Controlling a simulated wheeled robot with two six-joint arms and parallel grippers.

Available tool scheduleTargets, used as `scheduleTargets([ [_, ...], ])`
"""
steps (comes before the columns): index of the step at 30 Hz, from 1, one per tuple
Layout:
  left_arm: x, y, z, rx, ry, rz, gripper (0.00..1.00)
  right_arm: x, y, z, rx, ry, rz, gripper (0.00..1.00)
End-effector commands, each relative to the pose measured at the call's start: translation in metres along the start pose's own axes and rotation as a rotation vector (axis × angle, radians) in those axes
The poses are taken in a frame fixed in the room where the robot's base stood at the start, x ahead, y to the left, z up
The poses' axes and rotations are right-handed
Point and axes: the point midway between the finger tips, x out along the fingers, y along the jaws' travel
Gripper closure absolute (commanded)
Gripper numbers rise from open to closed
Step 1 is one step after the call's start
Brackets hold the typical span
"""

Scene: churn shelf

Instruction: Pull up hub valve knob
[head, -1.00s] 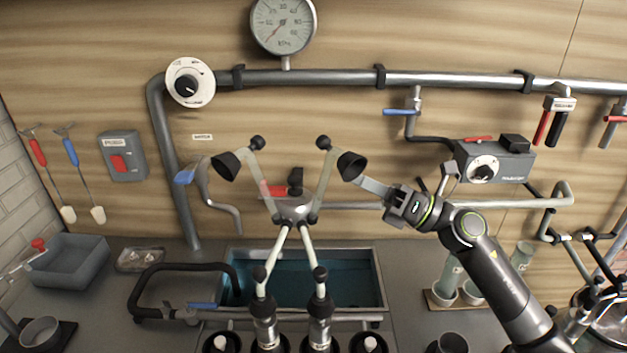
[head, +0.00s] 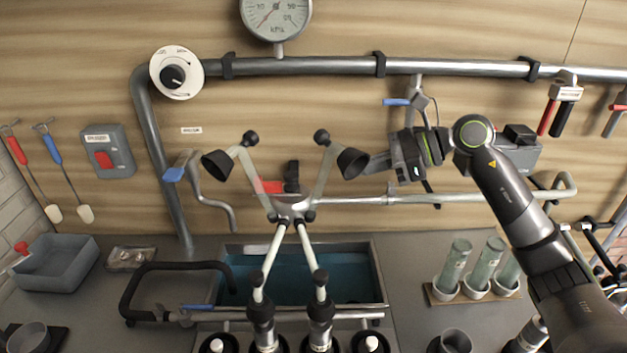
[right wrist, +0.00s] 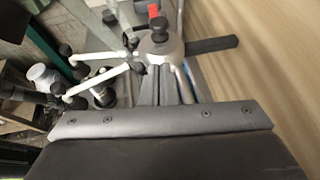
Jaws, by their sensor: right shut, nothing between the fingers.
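The milking cluster (head: 292,207) stands in the middle of the head view, above the blue-lined basin. A black knob (head: 291,177) rises from the top of its hub, beside a red lever (head: 268,187). In the right wrist view the knob (right wrist: 158,23) sits upright on the round grey hub (right wrist: 160,45), beyond my gripper. My right gripper (head: 370,167) is shut and empty, to the right of the knob and apart from it, close to the right black cup (head: 352,162). My left gripper is not in view.
A grey pipe (head: 440,199) runs behind the cluster to the right. A basin (head: 372,265) lies below. A tube rack (head: 470,298) stands at the right, and a black hose handle (head: 160,268) at the left. The cups flank the hub closely.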

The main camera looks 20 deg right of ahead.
Motion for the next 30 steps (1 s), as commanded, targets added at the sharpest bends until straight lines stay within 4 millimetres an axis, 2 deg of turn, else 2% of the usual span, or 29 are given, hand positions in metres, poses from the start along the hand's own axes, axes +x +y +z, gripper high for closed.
scheduleTargets([
  [7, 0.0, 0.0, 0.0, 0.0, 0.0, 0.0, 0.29, 0.002, 0.0, 0.0, 0.001, -0.003, 0.001, 1.0],
  [11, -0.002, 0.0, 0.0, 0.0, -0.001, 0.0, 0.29, 0.012, 0.001, 0.001, 0.002, -0.005, 0.003, 1.0],
  [24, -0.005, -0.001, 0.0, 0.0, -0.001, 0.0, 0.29, 0.074, 0.001, 0.001, 0.003, -0.007, 0.004, 1.0],
  [30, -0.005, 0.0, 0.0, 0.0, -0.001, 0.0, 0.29, 0.094, 0.001, 0.001, 0.003, -0.005, 0.003, 1.0],
])
